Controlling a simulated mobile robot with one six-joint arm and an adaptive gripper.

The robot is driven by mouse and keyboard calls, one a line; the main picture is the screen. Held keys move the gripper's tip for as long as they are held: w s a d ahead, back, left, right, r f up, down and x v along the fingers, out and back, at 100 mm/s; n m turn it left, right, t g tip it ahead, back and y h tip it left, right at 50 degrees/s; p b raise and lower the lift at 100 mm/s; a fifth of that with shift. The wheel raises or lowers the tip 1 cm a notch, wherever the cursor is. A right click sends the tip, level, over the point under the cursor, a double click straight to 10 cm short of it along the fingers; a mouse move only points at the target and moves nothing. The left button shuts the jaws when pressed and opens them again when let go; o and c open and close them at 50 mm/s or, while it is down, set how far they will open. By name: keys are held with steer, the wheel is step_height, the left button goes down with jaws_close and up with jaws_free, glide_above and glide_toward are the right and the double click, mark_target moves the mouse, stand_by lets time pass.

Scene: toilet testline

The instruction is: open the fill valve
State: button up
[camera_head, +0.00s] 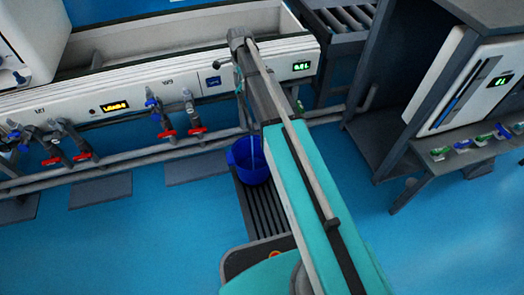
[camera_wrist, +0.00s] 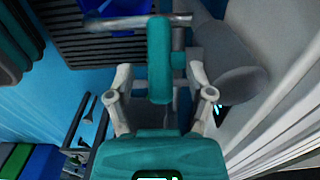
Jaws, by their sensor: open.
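In the wrist view my gripper (camera_wrist: 161,82) is open, with its two grey fingers apart. A teal upright bar (camera_wrist: 159,55) joined to a grey cross pipe (camera_wrist: 118,23) shows between and beyond the fingers. I cannot tell whether the bar is the fill valve's handle, or whether the fingers touch it. In the head view my arm hides the gripper. Small valves with blue handles (camera_head: 152,103) and red handles (camera_head: 197,131) sit on the pipes below the white test panel; no label marks the fill valve.
A blue bucket (camera_head: 247,161) stands on a dark slatted grate (camera_head: 258,205) below my arm. The white panel (camera_head: 130,82) and trough run along the back. A grey bench (camera_head: 440,165) with small parts stands at the right. Blue floor is open at lower left.

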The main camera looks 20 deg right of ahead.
steer(key=shift+r+p, duration=5.9)
steer(key=shift+r, duration=0.35)
steer(key=s+f+n+b, duration=1.8)
steer(key=s+f+b, duration=0.5)
steer(key=s, duration=0.4)
steer(key=shift+s+f+b, duration=0.3)
steer(key=shift+f+b, duration=0.1)
steer(key=shift+r, duration=0.1)
step_height(320, 180, up, 51)
steer(key=p, duration=5.1)
